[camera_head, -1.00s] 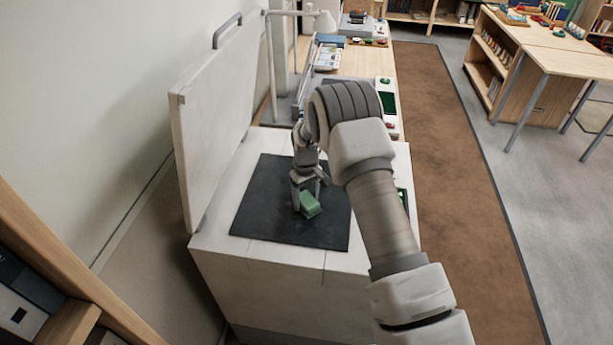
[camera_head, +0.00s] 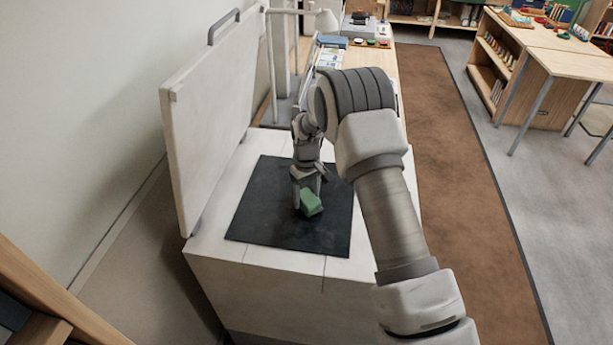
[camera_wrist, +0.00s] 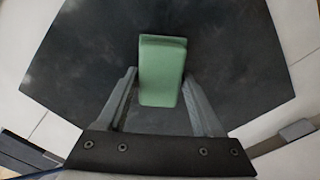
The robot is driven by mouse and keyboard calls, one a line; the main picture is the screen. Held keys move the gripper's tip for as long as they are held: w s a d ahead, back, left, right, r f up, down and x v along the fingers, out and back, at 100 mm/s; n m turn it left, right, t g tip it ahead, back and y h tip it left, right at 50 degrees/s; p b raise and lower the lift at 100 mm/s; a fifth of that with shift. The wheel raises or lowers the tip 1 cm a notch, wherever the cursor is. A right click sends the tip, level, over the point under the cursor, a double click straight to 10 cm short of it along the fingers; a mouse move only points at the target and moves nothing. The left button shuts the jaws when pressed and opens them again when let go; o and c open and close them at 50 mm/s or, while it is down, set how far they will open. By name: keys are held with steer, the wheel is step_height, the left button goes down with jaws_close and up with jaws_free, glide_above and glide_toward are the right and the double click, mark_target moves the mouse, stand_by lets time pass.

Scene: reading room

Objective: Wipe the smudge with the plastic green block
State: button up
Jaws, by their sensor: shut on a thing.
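The green block (camera_head: 311,203) is at the dark mat (camera_head: 262,225) on top of the white cabinet. My gripper (camera_head: 308,200) is shut on the block and points down over the mat. In the wrist view the green block (camera_wrist: 162,72) sits between the two fingers of my gripper (camera_wrist: 162,100), with the dark mat (camera_wrist: 80,60) below it. I cannot tell whether the block touches the mat. Faint pale, cloudy patches show on the mat in the wrist view; I cannot tell which is the smudge.
A wooden table (camera_head: 375,62) with trays and a lamp (camera_head: 325,20) stands behind. Open floor with a brown rug (camera_head: 445,170) lies to the right.

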steer(key=shift+s+r+p, duration=0.25)
steer(key=shift+r+p, duration=0.05)
steer(key=shift+r, duration=0.95)
steer(key=shift+w+r+p, duration=0.1)
steer(key=shift+r+p, duration=0.75)
steer(key=shift+r, duration=1.3)
